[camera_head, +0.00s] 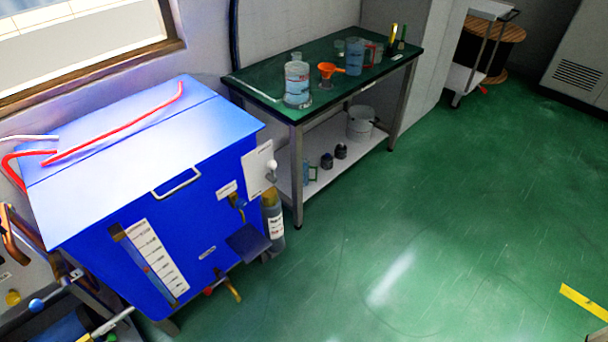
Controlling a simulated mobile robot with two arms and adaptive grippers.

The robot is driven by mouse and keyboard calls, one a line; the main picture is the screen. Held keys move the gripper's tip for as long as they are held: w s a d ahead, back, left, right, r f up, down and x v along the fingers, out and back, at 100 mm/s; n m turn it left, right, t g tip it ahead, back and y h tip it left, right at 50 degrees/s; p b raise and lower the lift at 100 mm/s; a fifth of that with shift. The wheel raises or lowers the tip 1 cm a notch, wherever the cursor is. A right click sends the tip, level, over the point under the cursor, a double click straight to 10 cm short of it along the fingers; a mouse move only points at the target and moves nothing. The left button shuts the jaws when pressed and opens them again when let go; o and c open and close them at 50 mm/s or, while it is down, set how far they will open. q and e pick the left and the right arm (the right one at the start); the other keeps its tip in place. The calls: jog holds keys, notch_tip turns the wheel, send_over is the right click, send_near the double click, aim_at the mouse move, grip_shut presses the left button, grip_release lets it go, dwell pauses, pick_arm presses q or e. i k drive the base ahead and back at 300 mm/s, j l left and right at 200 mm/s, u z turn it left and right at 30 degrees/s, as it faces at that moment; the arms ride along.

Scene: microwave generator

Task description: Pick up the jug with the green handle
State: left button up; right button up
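A small clear-blue jug with a green handle (309,172) stands on the lower shelf of the green-topped table, at its near left end. It is small in the picture and partly hidden by the table leg. Another blue jug (355,57) stands on the tabletop, with a red handle at its right side. Neither of my grippers shows in the head view.
The green-topped table (262,85) carries a large clear container (297,83) and an orange funnel (328,71). Its lower shelf (338,172) holds a white bucket (360,123) and dark small jars. A blue tank (150,190) stands at left. The green floor (440,210) is clear.

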aim_at(306, 163)
jog(key=u, duration=2.9)
jog(key=z, duration=2.9)
jog(key=i+l+u, duration=0.1)
jog(key=u, duration=0.8)
jog(key=i+l+u, duration=0.1)
jog(key=l+u, duration=0.25)
jog(key=l, duration=0.45)
jog(key=l+u, duration=0.35)
jog(key=l, duration=0.4)
jog(key=l+u, duration=0.35)
jog(key=l, duration=0.45)
jog(key=k, duration=0.05)
